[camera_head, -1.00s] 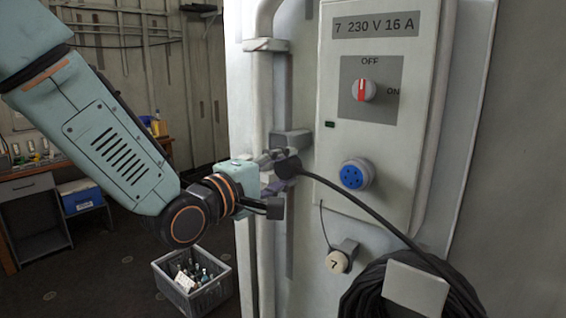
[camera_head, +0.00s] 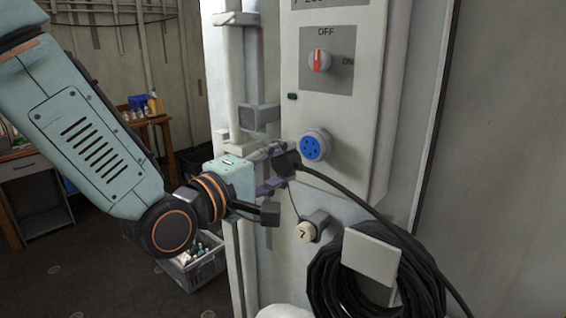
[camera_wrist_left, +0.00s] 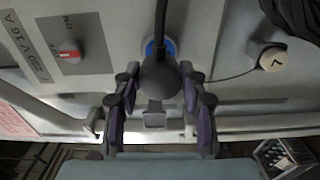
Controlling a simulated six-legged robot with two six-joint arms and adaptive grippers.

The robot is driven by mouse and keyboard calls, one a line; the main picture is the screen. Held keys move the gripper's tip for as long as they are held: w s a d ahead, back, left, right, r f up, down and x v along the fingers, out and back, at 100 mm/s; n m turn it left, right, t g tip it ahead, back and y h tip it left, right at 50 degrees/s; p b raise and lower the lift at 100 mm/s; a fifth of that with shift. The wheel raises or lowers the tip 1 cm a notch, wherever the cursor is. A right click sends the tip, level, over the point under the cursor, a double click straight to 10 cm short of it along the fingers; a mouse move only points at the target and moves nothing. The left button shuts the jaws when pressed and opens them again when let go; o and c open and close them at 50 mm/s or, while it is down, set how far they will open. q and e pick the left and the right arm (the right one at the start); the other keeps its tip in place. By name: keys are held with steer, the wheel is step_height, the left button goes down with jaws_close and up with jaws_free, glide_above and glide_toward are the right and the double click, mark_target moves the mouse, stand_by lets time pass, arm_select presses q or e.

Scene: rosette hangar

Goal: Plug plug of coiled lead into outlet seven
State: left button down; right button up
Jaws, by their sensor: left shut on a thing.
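My left gripper (camera_head: 268,172) is shut on the black plug (camera_head: 286,162) of the coiled lead, just left of the blue outlet (camera_head: 315,146) on the grey panel. In the left wrist view the plug (camera_wrist_left: 159,80) sits between the two fingers and hides most of the blue outlet (camera_wrist_left: 148,48) behind it. In the head view plug and outlet are apart. The lead runs from the plug to the black coil (camera_head: 335,285) at lower right. The red-marked switch (camera_head: 319,61) above the outlet points up towards OFF. My right gripper is not in view.
A round cap marked 7 (camera_head: 306,231) hangs on a thin cord below the outlet. A pale plate (camera_head: 371,257) stands in front of the coil. A vertical pipe (camera_head: 232,80) runs left of the panel. A crate of bottles (camera_head: 207,266) is on the floor.

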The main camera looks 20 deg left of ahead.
arm_select(q)
steer(key=shift+w+a, duration=0.35)
steer(key=shift+w, duration=0.7)
steer(key=shift+w+d+b, duration=0.2)
steer(key=shift+w+b, duration=0.1)
steer(key=shift+w, duration=0.05)
steer(key=shift+w+d, duration=0.8)
steer(key=shift+w, duration=0.15)
steer(key=shift+w+a, duration=0.1)
steer(key=shift+w, duration=0.05)
steer(key=shift+a, duration=0.25)
steer(key=shift+d, duration=0.5)
steer(key=shift+a, duration=0.25)
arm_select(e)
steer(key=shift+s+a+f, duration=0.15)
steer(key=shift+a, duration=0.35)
